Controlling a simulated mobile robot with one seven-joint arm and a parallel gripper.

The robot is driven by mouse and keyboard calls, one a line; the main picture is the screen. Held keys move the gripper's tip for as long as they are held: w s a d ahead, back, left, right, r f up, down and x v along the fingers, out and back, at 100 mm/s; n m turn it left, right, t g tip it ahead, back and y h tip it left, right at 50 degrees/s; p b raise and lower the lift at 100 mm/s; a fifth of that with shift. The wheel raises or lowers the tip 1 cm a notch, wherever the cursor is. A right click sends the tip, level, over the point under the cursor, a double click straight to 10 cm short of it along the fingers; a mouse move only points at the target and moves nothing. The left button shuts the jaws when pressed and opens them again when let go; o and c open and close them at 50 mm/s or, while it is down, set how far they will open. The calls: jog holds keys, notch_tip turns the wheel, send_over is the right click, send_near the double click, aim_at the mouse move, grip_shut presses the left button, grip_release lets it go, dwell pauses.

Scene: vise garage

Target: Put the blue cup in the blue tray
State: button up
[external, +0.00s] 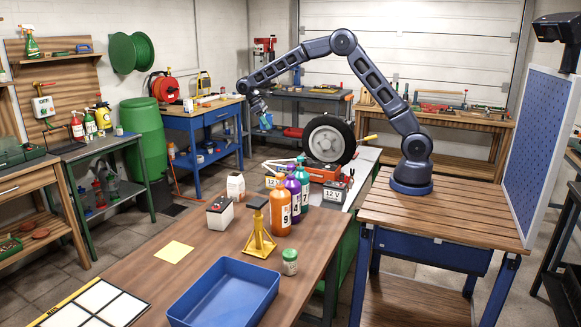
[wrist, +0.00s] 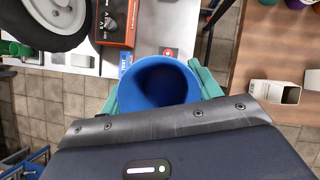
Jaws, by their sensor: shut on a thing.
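My gripper (external: 260,112) is raised in the air at the end of the arm, left of the tyre in the external view. It is shut on the blue cup (external: 266,121). In the wrist view the blue cup (wrist: 158,82) sits between the two green fingers of my gripper (wrist: 160,88), its open mouth showing. The blue tray (external: 224,294) lies on the front part of the wooden table, well below and apart from the cup. Its visible inside is empty.
A tyre (external: 330,139) stands farther back. A yellow sheet (external: 174,252) lies left.

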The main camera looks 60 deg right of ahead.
jog(key=w+a+f+n+t+h, duration=0.15)
jog(key=a+n, duration=0.45)
jog(key=a, duration=0.6)
jog(key=w+a+n+t+h, duration=0.1)
jog(key=a+n+t+h, duration=0.35)
jog(key=a, duration=0.85)
jog(key=s+a+n+t+y, duration=0.25)
jog(key=a+n, duration=0.45)
jog(key=a, duration=0.5)
jog(key=s+a+n+t+y, duration=0.1)
jog(key=s+a+n+t, duration=0.15)
jog(key=a+n, duration=0.7)
notch_tip(320, 180, up, 2)
jog(key=n+g+y, duration=0.2)
jog(key=n+y, duration=0.7)
jog(key=n, duration=0.8)
send_over(215, 319)
jog(key=s+d, duration=0.1)
jog(key=d, duration=0.1)
jog(key=shift+m, duration=0.3)
notch_tip(215, 319, down, 25)
jog(key=shift+a+r, duration=0.1)
jog(key=shift+r, duration=0.05)
